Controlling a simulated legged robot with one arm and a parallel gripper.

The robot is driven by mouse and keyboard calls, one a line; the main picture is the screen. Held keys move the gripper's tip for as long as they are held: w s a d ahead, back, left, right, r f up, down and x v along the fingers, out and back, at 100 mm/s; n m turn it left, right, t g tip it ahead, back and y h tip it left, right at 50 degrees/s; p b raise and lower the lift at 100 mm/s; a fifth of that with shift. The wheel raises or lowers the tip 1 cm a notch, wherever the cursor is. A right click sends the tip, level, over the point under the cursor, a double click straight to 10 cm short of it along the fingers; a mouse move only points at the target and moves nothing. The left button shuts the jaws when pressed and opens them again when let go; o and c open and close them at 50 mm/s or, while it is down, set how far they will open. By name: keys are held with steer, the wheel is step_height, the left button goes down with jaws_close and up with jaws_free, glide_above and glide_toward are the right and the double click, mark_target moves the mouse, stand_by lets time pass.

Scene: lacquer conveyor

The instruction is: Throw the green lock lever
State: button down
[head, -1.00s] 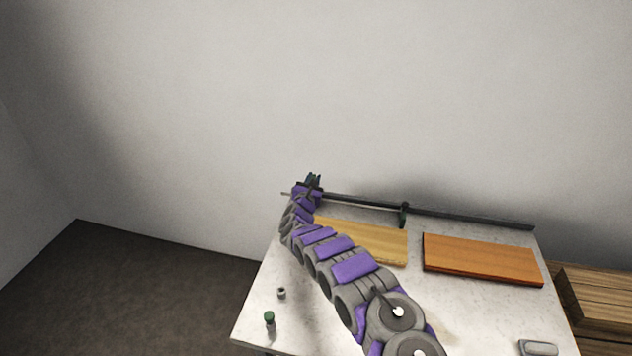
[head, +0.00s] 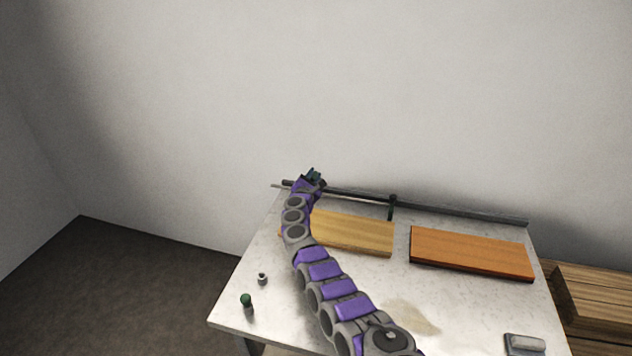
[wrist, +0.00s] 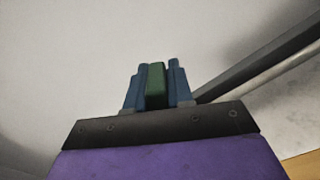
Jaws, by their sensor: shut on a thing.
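My gripper (head: 313,174) is at the back left of the table, by the left end of a dark rail. In the wrist view, its two blue fingers (wrist: 156,86) are shut on a green piece (wrist: 155,88), the green lock lever by its colour. Only the upper part of the green lever shows between the fingers; its base and pivot are hidden by the gripper. The dark rail (head: 455,212) runs along the table's back edge, with a thin rod beside it. A dark green upright piece (head: 391,208) stands at the rail farther right, apart from my gripper.
A yellowish board (head: 355,234) and an orange board (head: 470,253) lie on the pale table (head: 290,312). A green-topped post (head: 246,300) and a small grey piece (head: 262,279) stand at the front left. A grey block (head: 525,344) lies front right. Stacked planks (head: 590,310) are beyond.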

steer(key=shift+s+d+f+b, duration=0.1)
steer(key=shift+f+b, duration=0.2)
steer(key=shift+f, duration=0.05)
steer(key=shift+m, duration=0.3)
steer(key=c, duration=1.1)
jaws_free()
steer(key=shift+f, duration=0.1)
steer(key=shift+d, duration=0.1)
